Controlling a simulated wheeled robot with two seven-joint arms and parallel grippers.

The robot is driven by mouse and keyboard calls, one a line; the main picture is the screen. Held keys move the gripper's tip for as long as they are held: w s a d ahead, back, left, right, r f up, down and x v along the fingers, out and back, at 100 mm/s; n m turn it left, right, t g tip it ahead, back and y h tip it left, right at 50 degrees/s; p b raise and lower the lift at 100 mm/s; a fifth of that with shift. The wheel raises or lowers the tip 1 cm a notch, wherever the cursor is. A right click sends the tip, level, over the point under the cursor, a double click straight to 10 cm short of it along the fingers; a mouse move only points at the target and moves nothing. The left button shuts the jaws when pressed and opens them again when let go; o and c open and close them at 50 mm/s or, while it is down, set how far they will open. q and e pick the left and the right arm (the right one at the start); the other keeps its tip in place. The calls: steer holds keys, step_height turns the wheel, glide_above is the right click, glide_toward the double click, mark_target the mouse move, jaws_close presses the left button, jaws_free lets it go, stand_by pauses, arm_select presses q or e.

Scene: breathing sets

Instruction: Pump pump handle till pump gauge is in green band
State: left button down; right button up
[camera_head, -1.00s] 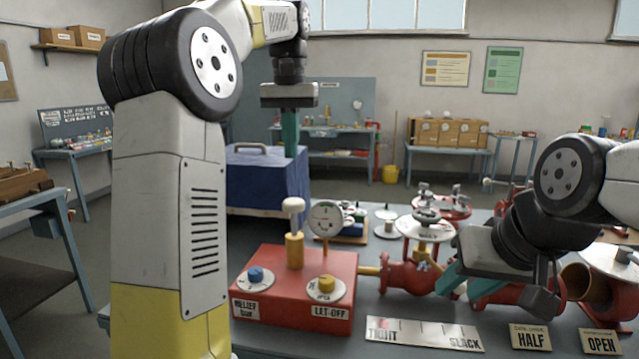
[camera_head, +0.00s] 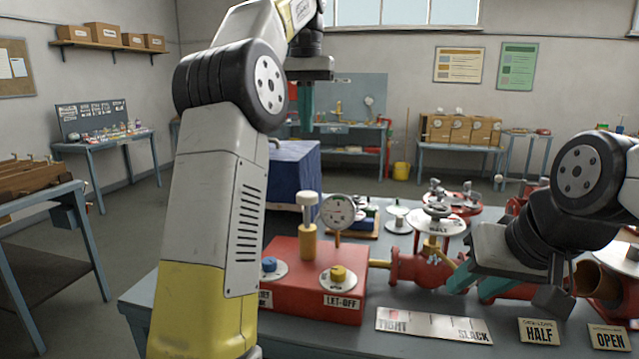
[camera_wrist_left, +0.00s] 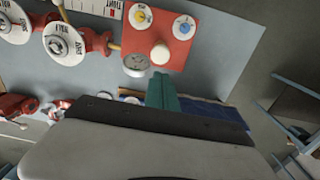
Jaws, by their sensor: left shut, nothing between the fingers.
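The pump is a red box (camera_head: 300,290) on the bench. A yellow cylinder (camera_head: 308,243) stands on it, topped by the white-knobbed pump handle (camera_head: 307,199). The round pump gauge (camera_head: 337,211) is beside it; its needle is too small to read. My left gripper (camera_head: 306,108), teal fingers together and empty, is above and apart from the handle. In the left wrist view its fingers (camera_wrist_left: 162,92) point toward the white knob (camera_wrist_left: 160,53), near the gauge (camera_wrist_left: 136,65). My right gripper (camera_head: 476,284) is open, low by the red valve pipe.
Blue (camera_head: 269,264) and yellow (camera_head: 338,273) knobs sit on the red box. A valve handwheel (camera_head: 438,210) is to the right. A TIGHT/SLACK plate (camera_head: 434,325) and the HALF (camera_head: 539,332) and OPEN (camera_head: 607,338) cards lie in front. A blue-covered block (camera_head: 293,180) stands behind.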

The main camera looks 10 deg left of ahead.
mark_target(307, 194)
arm_select(q)
steer(key=shift+f, duration=0.1)
step_height(307, 194, down, 14)
steer(key=shift+r, duration=0.1)
stand_by(0.7)
step_height(307, 194, down, 5)
steer(key=shift+r, duration=0.15)
stand_by(0.3)
steer(key=shift+s+r, duration=0.1)
step_height(307, 194, up, 14)
stand_by(0.6)
steer(key=shift+r, duration=0.1)
stand_by(1.0)
